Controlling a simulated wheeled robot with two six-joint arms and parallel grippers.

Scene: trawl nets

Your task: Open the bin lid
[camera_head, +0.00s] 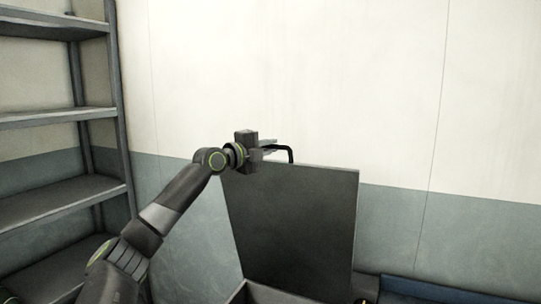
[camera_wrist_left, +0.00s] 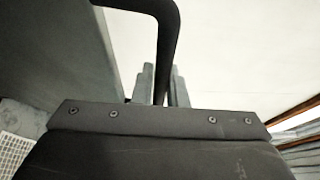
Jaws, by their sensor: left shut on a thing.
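The bin lid (camera_head: 295,225) is a dark grey panel standing nearly upright above the bin (camera_head: 262,294), whose dark rim shows at the bottom edge of the head view. A black bar handle (camera_head: 287,150) sticks out at the lid's top edge. My left gripper (camera_head: 270,145) is at this handle, at the lid's upper left. In the left wrist view the handle (camera_wrist_left: 169,45) curves down between the two grey fingers of my left gripper (camera_wrist_left: 162,80), which is shut on it. The bin's inside is hidden. My right gripper is not in view.
A grey metal shelf unit (camera_head: 60,118) with empty-looking shelves stands at the left. A pale wall (camera_head: 300,70) with a grey-blue lower band is behind the lid. A blue object (camera_head: 440,290) lies at the lower right, partly cut off.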

